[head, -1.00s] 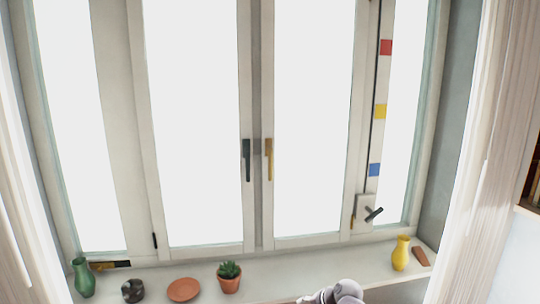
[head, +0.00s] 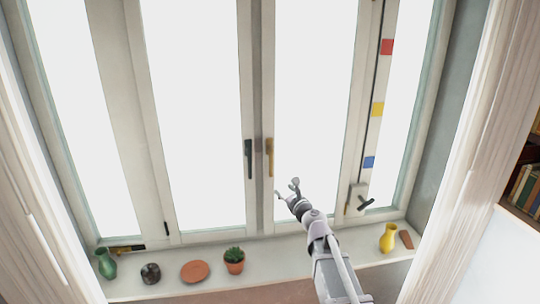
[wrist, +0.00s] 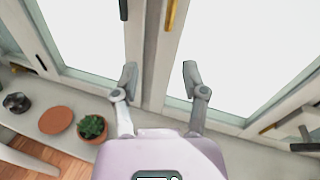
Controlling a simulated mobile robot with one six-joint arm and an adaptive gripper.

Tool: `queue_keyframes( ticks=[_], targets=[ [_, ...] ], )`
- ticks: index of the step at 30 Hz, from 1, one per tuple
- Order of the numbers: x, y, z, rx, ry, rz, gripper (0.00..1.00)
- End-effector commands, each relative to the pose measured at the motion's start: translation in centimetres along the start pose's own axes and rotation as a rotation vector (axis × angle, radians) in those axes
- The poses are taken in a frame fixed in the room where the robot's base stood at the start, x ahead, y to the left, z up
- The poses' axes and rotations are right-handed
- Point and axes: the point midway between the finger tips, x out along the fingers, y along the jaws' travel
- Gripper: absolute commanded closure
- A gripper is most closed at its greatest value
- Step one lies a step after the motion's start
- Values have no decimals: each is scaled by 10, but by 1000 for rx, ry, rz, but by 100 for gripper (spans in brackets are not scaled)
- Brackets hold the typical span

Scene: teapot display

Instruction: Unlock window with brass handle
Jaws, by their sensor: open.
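The window has two middle sashes with handles side by side. The brass handle (head: 270,157) is on the right sash and points down; its lower part also shows at the top of the wrist view (wrist: 171,14). A dark green handle (head: 248,158) hangs down on the left sash; it shows in the wrist view (wrist: 123,9) too. My gripper (head: 286,189) is open and empty, below and slightly right of the brass handle in the head view. In the wrist view my gripper's fingers (wrist: 159,74) are spread, with the sash frame between them and the brass handle above, apart from them.
On the sill (head: 290,250) stand a green vase (head: 106,265), a dark pot (head: 151,273), a terracotta saucer (head: 194,271), a potted plant (head: 234,262) and a yellow vase (head: 388,239). A crank (head: 366,204) sits at the lower right frame. Curtains flank the window.

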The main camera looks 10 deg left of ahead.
Motion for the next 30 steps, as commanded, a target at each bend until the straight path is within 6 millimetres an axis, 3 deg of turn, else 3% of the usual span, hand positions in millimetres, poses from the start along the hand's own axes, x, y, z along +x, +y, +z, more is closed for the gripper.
queue_keyframes(
  ticks=[1,6,22,30],
  targets=[
    [4,-4,13,51,-7,-18,43],
    [8,-10,22,158,-22,-57,43],
    [11,-12,22,175,-24,-64,43],
    [32,-14,22,174,-24,-64,43]
  ],
)
